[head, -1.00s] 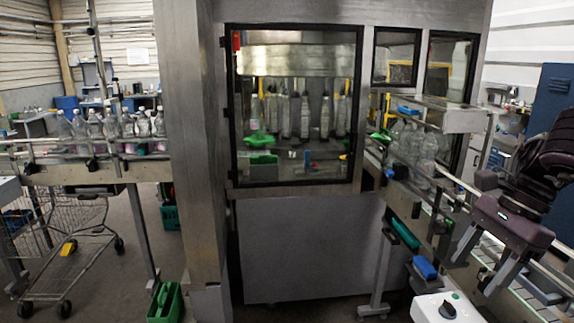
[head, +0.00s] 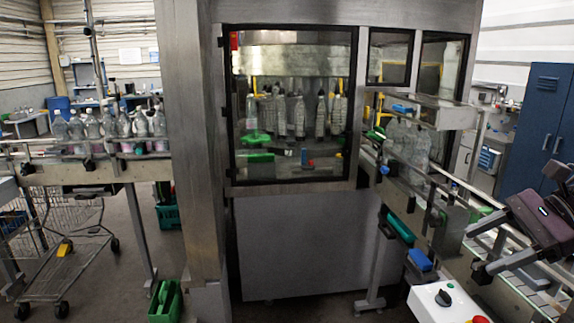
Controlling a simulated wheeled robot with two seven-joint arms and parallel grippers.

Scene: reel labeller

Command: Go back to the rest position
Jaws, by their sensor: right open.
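My right gripper (head: 506,268) is at the right edge of the head view, above the conveyor (head: 527,289) on the right. Its jaws are apart and I see nothing between them. Part of my right arm is cut off by the picture's edge. My left gripper is not in view. The labelling machine (head: 300,245) stands in the middle, with several clear bottles (head: 298,116) behind its window.
Clear bottles (head: 408,143) stand on the conveyor at the machine's right side. More bottles (head: 110,127) line the left conveyor (head: 75,172). A white control box (head: 435,303) is at the bottom right. A shopping cart (head: 65,255) and green crate (head: 165,302) are on the floor at left.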

